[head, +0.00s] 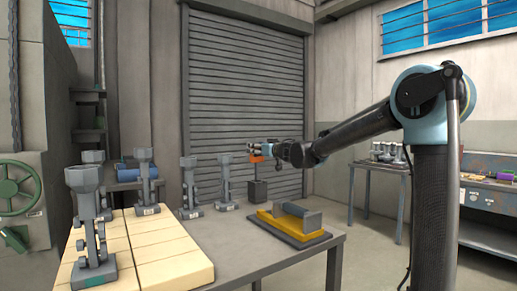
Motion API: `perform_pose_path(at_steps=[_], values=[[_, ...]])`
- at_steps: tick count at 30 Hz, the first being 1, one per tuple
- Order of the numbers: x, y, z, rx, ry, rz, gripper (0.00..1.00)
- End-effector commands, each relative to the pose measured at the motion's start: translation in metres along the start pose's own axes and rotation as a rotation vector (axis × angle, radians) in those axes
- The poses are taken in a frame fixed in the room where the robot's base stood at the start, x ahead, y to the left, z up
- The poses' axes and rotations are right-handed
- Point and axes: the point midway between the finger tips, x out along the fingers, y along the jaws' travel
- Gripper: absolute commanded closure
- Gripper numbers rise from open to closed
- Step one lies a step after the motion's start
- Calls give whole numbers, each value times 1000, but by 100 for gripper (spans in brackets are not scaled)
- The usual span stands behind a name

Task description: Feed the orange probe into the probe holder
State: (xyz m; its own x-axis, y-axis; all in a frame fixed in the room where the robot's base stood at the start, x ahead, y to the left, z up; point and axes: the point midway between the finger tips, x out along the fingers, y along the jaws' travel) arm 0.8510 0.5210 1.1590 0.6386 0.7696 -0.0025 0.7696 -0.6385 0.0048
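My gripper (262,148) is at the end of my arm, which reaches in from the right, above the far side of the table. The orange probe (256,158) shows as a small orange piece directly under the fingertips. A thin dark stem runs down from it to a dark block (257,191) standing on the table, which looks like the probe holder. The stem and block look in line. The fingers are too small to tell whether they are closed on the probe, and how deep the stem sits is not visible.
A yellow and grey fixture with a grey cylinder (297,217) lies at the table's right front. Several grey clamp-like stands, one in front (92,230), stand at left, some on a pale slatted board (165,260). A shutter (245,80) is behind.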

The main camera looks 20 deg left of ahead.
Motion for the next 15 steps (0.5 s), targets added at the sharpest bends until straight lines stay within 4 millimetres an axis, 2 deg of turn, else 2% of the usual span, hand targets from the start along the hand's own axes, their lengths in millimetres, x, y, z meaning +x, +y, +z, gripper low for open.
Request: perform_pose_path(at_steps=[15], values=[[0, 0, 25, 0, 0, 0, 81]])
